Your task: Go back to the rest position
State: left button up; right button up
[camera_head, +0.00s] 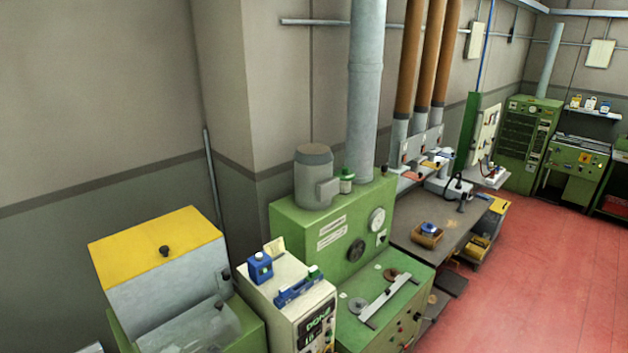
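Neither of my grippers shows in the head view, and no part of my arms can be made out. No cork stoppers can be made out either. The head view looks across a workshop with machines along a grey wall.
A green machine (290,222) with a grey motor stands mid-view. Left of it are a white cabinet (284,301) with blue items on top and a yellow-lidded machine (157,251). A workbench (420,255) and green cabinets (527,135) stand further back. The red floor (540,270) at right is clear.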

pick_arm(q)
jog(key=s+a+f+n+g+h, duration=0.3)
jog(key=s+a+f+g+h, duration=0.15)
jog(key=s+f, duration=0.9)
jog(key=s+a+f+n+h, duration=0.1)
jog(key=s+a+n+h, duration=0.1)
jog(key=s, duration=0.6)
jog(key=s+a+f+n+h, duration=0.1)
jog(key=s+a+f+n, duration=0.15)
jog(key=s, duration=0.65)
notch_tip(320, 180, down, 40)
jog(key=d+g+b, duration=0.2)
jog(key=b, duration=1)
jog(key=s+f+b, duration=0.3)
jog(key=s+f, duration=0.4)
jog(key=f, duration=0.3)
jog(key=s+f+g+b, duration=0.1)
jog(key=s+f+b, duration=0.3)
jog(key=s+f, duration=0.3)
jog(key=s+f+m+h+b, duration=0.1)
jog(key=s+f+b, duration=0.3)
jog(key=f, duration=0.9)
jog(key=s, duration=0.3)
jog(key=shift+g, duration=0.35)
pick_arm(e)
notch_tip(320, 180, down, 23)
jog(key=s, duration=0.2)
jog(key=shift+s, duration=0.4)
